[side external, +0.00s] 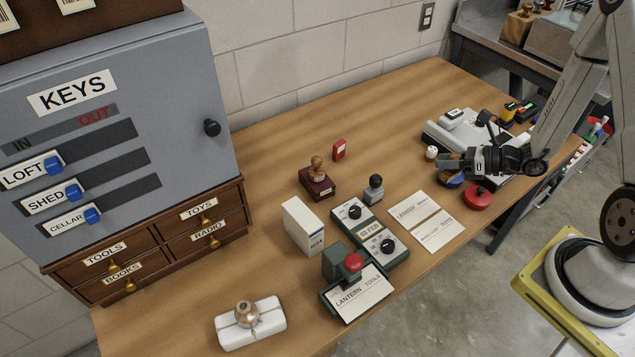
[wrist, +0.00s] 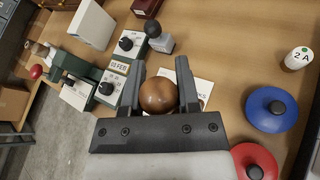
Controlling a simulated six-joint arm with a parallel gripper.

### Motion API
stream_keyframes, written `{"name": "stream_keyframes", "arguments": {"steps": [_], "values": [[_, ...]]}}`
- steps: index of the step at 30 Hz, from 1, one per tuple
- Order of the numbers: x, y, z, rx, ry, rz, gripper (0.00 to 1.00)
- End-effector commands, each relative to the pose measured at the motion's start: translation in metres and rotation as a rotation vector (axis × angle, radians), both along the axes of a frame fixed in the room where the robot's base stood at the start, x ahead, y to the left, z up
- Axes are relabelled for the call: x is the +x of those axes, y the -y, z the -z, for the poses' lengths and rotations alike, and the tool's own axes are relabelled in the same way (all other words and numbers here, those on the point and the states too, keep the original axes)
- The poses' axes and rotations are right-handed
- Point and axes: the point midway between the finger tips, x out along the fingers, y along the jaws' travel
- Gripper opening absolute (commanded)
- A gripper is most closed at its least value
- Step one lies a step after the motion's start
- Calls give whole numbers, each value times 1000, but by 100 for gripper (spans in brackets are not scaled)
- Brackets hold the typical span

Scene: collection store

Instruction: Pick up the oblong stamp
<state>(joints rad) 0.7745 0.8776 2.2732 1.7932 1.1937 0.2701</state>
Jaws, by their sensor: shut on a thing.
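My gripper (side external: 446,167) is above the right part of the table, over the blue round piece. In the wrist view my gripper (wrist: 160,70) is shut on a brown wooden ball-shaped knob (wrist: 158,95), held between its two fingers. What lies under the knob is hidden, so I cannot tell whether its base is oblong.
A blue round piece (wrist: 270,108) and a red one (side external: 477,197) have dark knobs. A white cylinder marked 2 A (wrist: 298,58) is close by. Cards (side external: 436,234), dial boxes (side external: 386,245) and a white box (side external: 303,227) fill the middle.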

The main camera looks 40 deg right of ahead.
Motion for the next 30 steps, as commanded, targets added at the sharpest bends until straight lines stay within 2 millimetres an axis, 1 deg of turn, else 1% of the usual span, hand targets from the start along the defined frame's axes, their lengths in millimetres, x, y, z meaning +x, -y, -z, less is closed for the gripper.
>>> {"name": "stream_keyframes", "arguments": {"steps": [3, 9, 26, 30], "values": [[-9, -1, -5, 0, 0, 2, 0], [-16, -4, -7, 0, 1, 1, 0], [-16, -4, -7, 0, 1, 0, 0], [-16, -10, -8, 3, 0, -2, 0]]}}
